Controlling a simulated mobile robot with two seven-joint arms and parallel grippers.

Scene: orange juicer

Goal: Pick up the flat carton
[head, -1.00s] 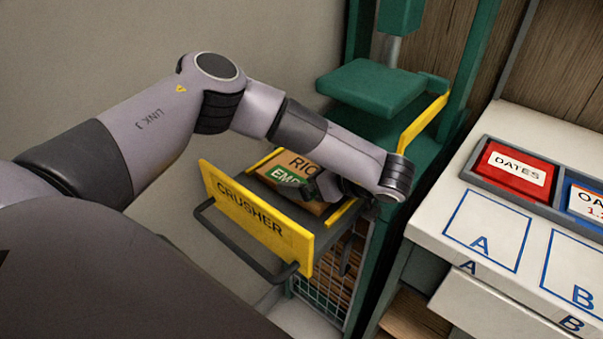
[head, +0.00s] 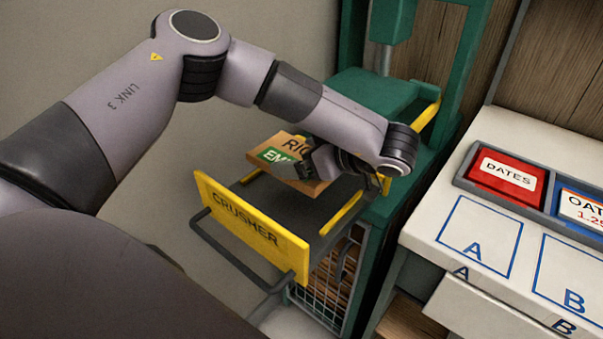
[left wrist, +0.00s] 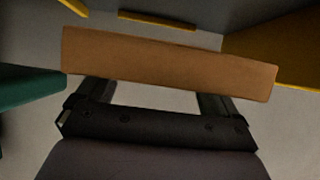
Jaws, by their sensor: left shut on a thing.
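The flat carton (head: 276,153) is brown with "RIC" lettering and a green "EM" label. It is raised above the dark crusher drawer (head: 290,207), slightly tilted. My left gripper (head: 326,163) is shut on its right side, and the wrist hides part of it. In the left wrist view the carton (left wrist: 170,64) shows as a brown slab across the fingertips. My right gripper is in neither view.
The drawer's yellow "CRUSHER" front (head: 250,232) and black handle (head: 235,262) stick out toward me. The green press (head: 385,95) stands behind. A white counter (head: 425,225) at right holds a red "DATES" box (head: 507,172) and areas A and B.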

